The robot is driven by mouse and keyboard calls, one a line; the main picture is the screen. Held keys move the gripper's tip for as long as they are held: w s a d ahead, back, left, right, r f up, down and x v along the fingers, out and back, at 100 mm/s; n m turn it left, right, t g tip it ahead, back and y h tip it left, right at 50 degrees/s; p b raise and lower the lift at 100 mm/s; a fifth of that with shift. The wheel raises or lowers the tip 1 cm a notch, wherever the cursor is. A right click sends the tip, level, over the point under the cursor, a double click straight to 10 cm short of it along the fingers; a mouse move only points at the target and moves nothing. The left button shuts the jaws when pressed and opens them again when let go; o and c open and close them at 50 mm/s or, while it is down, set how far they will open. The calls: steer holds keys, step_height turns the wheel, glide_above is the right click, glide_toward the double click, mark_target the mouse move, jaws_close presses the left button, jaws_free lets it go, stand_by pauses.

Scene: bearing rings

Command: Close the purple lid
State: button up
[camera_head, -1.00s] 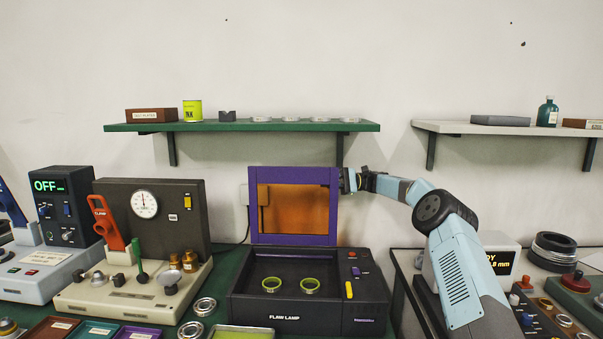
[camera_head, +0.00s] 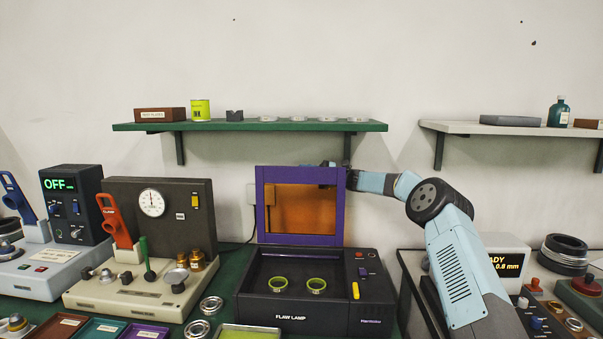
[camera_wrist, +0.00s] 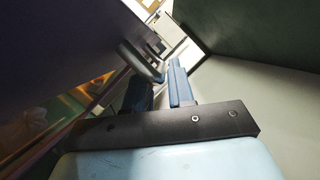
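The purple lid (camera_head: 350,205) is a square frame with an orange window. It stands upright at the back of the black flaw lamp box (camera_head: 250,308). Two green-rimmed rings, a left ring (camera_head: 278,284) and a right ring (camera_head: 316,285), lie apart in the box. My gripper (camera_head: 330,164) is behind the lid's top edge near its right corner, mostly hidden by the lid. In the wrist view the fingers (camera_wrist: 160,88) show a narrow gap with nothing clearly held. A dark surface, likely the lid, fills the upper left there. Contact with the lid cannot be told.
A green shelf (camera_head: 250,127) hangs close above the lid and gripper. A grey gauge stand (camera_head: 185,225) stands left of the box. A pale shelf (camera_head: 470,128) and a bench with several parts are at right. Space above the open box is clear.

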steer(key=shift+x, duration=1.05)
steer(key=shift+c, duration=0.3)
jaws_close()
steer(key=shift+f, duration=0.1)
